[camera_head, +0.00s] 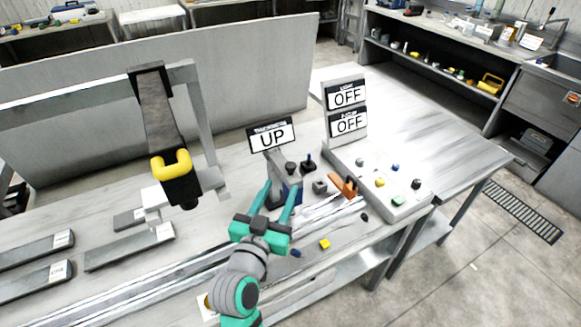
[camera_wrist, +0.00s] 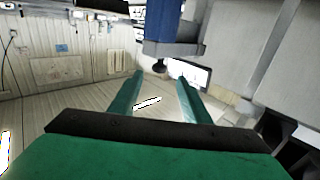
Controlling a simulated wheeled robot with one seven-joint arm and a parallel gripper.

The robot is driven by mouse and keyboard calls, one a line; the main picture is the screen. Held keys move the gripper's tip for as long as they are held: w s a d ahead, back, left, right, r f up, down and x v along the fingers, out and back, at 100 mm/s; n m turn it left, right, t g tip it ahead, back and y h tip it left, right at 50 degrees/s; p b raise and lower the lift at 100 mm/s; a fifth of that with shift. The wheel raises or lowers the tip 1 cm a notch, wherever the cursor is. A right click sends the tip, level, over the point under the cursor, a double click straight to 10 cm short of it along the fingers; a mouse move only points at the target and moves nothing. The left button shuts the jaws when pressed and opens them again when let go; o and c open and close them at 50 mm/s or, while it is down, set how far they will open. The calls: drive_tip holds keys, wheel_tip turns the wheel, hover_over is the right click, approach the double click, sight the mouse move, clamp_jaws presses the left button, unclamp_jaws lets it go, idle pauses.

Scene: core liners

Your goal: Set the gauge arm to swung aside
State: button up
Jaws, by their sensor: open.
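A dark blue block (camera_head: 292,193) shows beside the right finger in the head view. In the wrist view a blue body (camera_wrist: 172,30) with a grey plate and a small black knob (camera_wrist: 160,66) hangs just beyond the gap between the fingertips (camera_wrist: 160,77). No contact is visible. I cannot tell for sure which part is the gauge arm. An orange-brown lever (camera_head: 343,186) sits to the right of the gripper, by the button panel.
The button panel (camera_head: 386,186) and two OFF displays (camera_head: 347,109) stand right of the gripper. Metal rails (camera_head: 150,275) run along the bench. A yellow block (camera_head: 324,244) lies near the front edge.

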sight(289, 171)
drive_tip(key=x, duration=1)
